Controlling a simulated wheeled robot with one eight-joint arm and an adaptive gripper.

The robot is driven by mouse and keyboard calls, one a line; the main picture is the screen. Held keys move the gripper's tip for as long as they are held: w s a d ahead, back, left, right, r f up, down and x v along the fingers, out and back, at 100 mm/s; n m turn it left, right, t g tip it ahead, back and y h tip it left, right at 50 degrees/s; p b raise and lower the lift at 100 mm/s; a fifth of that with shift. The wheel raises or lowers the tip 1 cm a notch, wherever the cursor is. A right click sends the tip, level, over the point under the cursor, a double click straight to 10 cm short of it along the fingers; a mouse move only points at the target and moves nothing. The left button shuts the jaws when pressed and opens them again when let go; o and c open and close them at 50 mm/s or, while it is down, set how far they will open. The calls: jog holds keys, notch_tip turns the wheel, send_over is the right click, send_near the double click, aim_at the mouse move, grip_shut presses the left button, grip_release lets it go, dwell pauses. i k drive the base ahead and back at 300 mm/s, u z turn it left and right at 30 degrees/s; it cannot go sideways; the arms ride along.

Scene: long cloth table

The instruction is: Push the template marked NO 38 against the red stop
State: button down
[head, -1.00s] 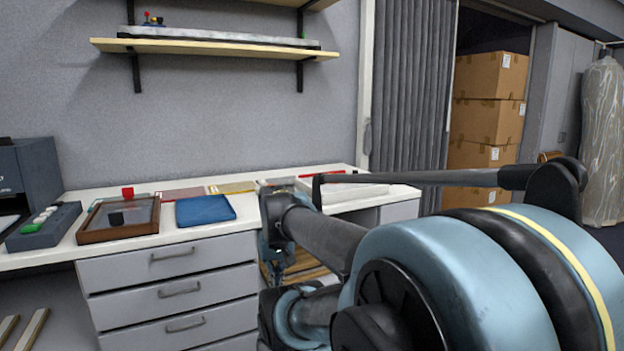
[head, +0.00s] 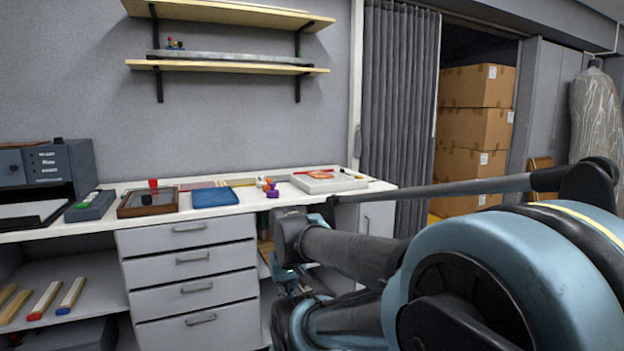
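No marking NO 38 can be read at this distance, so I cannot tell which piece is that template. Flat reddish (head: 196,186) and yellow (head: 238,182) pieces lie along the back of the white table. A pale tray (head: 331,182) at the table's right has a thin red strip (head: 318,173) at its back. A red block (head: 153,184) stands at the brown-framed box (head: 148,202). I cannot tell which red thing is the stop. My gripper (head: 292,284) hangs low in front of the table, right of the drawers, apart from the tabletop things. Its fingers are unclear.
Shelves (head: 228,67) hang above. Cartons (head: 475,140) are stacked behind the curtain at right.

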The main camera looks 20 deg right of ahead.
aim_at(318, 174)
jog(key=k, duration=0.25)
jog(key=z, duration=0.4)
jog(key=i, duration=1.15)
jog(key=z, duration=0.55)
jog(key=i, duration=0.5)
